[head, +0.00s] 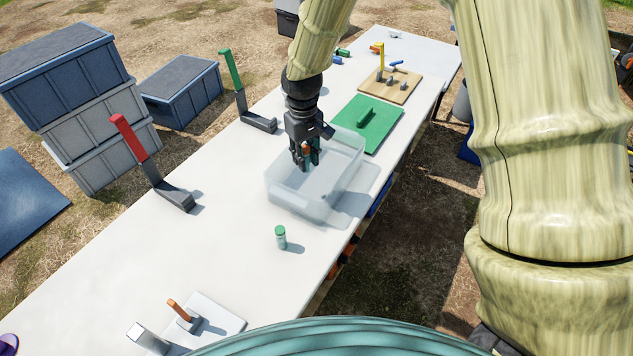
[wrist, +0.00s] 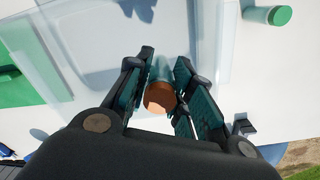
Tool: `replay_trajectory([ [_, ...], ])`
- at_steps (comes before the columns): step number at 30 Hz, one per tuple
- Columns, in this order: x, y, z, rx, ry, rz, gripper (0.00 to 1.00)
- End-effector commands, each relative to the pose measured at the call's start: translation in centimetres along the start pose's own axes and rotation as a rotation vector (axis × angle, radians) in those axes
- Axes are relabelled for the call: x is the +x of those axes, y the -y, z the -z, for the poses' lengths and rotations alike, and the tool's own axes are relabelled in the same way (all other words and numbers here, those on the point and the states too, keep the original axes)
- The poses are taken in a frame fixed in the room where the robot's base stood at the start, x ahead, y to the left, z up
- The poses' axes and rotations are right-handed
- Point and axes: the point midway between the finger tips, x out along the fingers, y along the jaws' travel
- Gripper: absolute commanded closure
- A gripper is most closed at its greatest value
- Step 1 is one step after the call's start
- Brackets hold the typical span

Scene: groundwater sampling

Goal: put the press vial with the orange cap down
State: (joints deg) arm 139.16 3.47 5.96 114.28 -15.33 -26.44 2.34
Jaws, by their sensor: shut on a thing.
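My gripper (head: 306,156) is shut on the press vial with the orange cap (wrist: 160,97). In the wrist view the vial sits between the two teal-padded fingers, cap toward the camera, with its clear body partly hidden by them. In the head view the gripper points down at the clear plastic bin (head: 283,203), its fingers over or inside the bin's opening. I cannot tell whether the vial touches the bin's floor.
A vial with a green cap (head: 281,237) stands on the white table (head: 110,255) in front of the bin. A green board (head: 380,113) lies behind it. Red-handled (head: 134,138) and green-handled (head: 231,70) stands are at the left. The front left table is mostly clear.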

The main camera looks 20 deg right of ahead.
Motion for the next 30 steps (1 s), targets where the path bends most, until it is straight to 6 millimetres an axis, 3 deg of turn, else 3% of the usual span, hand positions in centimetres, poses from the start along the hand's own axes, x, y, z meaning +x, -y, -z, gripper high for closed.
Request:
replay_trajectory([
  [12,0.3,-0.1,-0.1,0.322,-0.004,0.003,1.00],
  [24,5.1,-0.1,-0.1,0.335,-0.004,0.004,1.00],
  [30,6.0,-0.2,0.0,0.334,-0.005,0.004,1.00],
])
